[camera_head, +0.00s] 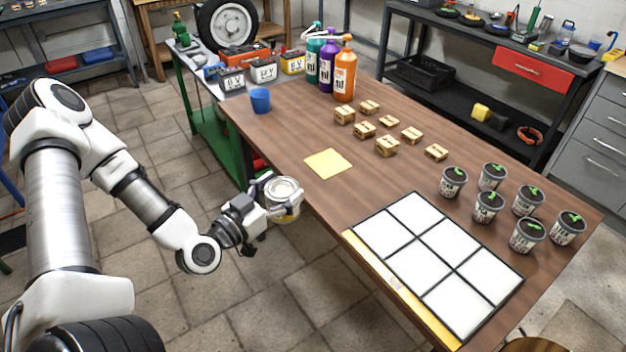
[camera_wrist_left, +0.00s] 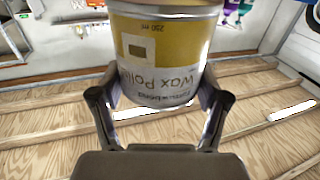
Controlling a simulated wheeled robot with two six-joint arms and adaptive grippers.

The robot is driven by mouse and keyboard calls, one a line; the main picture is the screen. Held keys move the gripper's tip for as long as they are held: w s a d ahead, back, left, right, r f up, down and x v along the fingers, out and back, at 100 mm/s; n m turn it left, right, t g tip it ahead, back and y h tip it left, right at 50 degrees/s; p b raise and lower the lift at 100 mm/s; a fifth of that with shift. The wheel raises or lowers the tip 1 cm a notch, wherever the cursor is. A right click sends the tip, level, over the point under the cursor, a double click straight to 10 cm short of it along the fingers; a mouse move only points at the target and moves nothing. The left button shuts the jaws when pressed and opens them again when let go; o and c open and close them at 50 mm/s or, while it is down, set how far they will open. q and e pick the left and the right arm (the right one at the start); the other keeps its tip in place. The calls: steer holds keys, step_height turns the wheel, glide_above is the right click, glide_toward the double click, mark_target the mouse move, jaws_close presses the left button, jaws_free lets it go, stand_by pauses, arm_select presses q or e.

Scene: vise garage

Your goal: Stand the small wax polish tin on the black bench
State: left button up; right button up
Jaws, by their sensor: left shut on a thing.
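The wax polish tin (camera_head: 285,211) is silver with a yellow label and shows its round lid upward in the head view. My left gripper (camera_head: 278,200) is shut around the tin and holds it in the air, beside the left edge of the brown table. In the left wrist view the tin (camera_wrist_left: 165,55) sits between the two fingers, its "Wax Polish" label text appearing upside down. The black bench (camera_head: 455,32) stands at the upper right, far from the tin, with a red drawer. My right gripper is not in view.
The brown table (camera_head: 300,140) lies between my arm and the bench. It holds bottles, a blue cup (camera_head: 260,100), small wooden boxes, potted seedlings and a white grid (camera_head: 450,262). Several items stand along the bench top. Grey drawers (camera_head: 600,125) stand right of it.

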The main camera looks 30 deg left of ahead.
arm_select(q)
steer(key=shift+w+d+f, duration=0.1)
steer(key=shift+w+d, duration=0.2)
steer(key=shift+w, duration=0.05)
steer(key=w+a+f, duration=0.1)
steer(key=w, duration=0.4)
steer(key=w+a+f, duration=0.1)
steer(key=w, duration=0.4)
steer(key=w+a+f+b, duration=0.1)
steer(key=w+a+f, duration=0.1)
steer(key=w, duration=0.3)
steer(key=shift+w+f, duration=0.1)
steer(key=shift+w, duration=0.05)
steer(key=shift+w+f, duration=0.1)
steer(key=shift+f, duration=0.1)
steer(key=shift+f, duration=0.1)
steer(key=o, duration=1.6)
steer(key=shift+c, duration=0.2)
steer(key=shift+s+f+b, duration=0.1)
steer(key=shift+s+b, duration=0.1)
steer(key=shift+b, duration=0.1)
